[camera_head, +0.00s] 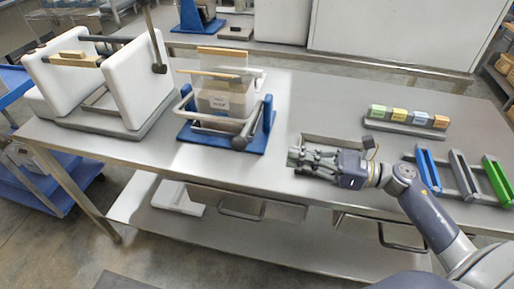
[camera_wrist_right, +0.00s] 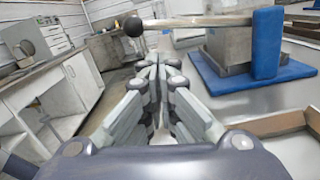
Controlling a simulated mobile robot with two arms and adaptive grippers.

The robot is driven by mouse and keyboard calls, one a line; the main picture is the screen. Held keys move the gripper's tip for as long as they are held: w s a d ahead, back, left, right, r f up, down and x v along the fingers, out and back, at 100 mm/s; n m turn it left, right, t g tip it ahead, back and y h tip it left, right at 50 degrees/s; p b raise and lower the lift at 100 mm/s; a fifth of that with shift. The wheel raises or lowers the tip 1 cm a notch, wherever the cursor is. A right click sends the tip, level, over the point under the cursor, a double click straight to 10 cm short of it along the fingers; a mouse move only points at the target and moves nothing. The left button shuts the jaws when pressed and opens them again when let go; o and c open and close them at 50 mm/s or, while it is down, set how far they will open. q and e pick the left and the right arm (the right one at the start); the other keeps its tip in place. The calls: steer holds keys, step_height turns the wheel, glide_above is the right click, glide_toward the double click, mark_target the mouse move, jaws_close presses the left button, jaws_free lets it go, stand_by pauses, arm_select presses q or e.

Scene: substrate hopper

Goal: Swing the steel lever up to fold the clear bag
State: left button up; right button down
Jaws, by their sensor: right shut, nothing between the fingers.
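The clear bag (camera_head: 215,103), with a small printed label, stands upright in a blue-based stand (camera_head: 210,137) near the middle of the table. The steel lever (camera_head: 252,122) slopes down toward the table's front edge at the stand's right post, ending in a dark ball knob (camera_head: 240,143). In the right wrist view the lever (camera_wrist_right: 195,21) runs across the top, with its knob (camera_wrist_right: 133,27) at the left end. My right gripper (camera_head: 292,158) is shut and empty, to the right of the stand, apart from the lever, fingers pointing left. My left gripper is not in view.
A white two-walled machine (camera_head: 140,80) stands at left. A shallow open tray (camera_head: 318,141) lies just behind my right gripper. A rack of coloured blocks (camera_head: 405,128) and blue, grey and green bars (camera_head: 497,181) are at right. Table is clear between stand and blocks.

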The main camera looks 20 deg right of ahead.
steer(key=shift+w+a, duration=0.1)
steer(key=shift+a, duration=0.05)
steer(key=p+x, duration=0.3)
steer(key=x, duration=0.5)
steer(key=shift+w+a+r, duration=0.1)
steer(key=shift+w+a, duration=0.35)
steer(key=shift+a, duration=0.25)
arm_select(q)
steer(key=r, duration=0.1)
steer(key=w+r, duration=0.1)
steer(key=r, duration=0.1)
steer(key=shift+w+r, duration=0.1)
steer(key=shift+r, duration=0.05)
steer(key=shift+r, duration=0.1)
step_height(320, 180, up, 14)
steer(key=p, duration=1.4)
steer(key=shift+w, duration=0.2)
arm_select(e)
steer(key=w+d+r+m, duration=0.3)
steer(key=w+r+m, duration=0.2)
steer(key=r+m, duration=0.2)
steer(key=w+d+r+m+h, duration=0.1)
steer(key=w+d+r+m, duration=0.2)
steer(key=r+m, duration=0.5)
step_height(320, 180, up, 2)
steer(key=shift+w+d+r+m, duration=0.1)
steer(key=shift+w+d+m, duration=0.25)
steer(key=shift+w, duration=0.55)
